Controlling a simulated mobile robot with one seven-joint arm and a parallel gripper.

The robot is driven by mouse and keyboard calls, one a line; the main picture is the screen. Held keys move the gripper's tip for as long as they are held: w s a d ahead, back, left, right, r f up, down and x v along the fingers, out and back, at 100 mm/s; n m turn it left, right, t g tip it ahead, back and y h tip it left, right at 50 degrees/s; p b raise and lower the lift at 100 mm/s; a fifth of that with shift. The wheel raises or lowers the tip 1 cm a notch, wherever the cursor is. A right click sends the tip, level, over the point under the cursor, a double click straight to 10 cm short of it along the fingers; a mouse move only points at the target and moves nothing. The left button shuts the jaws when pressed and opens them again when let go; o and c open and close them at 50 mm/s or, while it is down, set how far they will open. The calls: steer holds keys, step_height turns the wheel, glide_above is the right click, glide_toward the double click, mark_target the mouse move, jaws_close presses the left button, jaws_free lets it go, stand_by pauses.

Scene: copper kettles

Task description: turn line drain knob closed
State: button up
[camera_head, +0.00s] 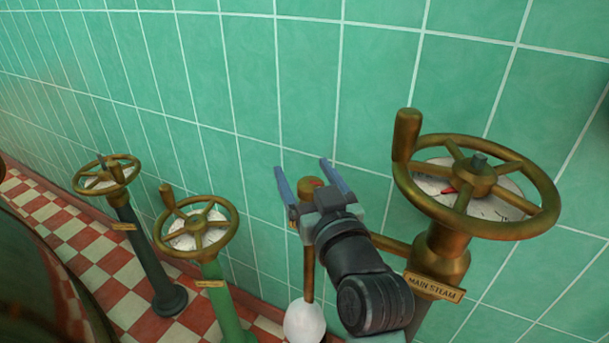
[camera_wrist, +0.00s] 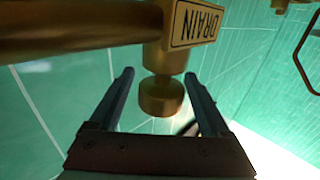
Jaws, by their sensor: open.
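The drain knob (camera_wrist: 161,96) is a small round brass knob on the end of a brass valve body. The body bears a plate reading DRAIN (camera_wrist: 195,24), upside down in the wrist view. My gripper (camera_wrist: 165,82) is open, with one finger on each side of the knob and visible gaps between them. In the head view my gripper (camera_head: 305,168) points at the green wall, and the brass knob (camera_head: 311,184) shows partly between its two blue fingers. My wrist hides part of the valve body there.
A large brass handwheel (camera_head: 476,187) labelled MAIN STEAM (camera_head: 434,287) stands close on the right. Two smaller handwheels (camera_head: 196,227) (camera_head: 106,174) stand on posts to the left. A white rounded object (camera_head: 304,322) hangs below my gripper. The tiled wall (camera_head: 300,100) is close behind.

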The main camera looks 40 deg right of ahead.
steer(key=shift+w, duration=0.2)
jaws_close()
stand_by(0.4)
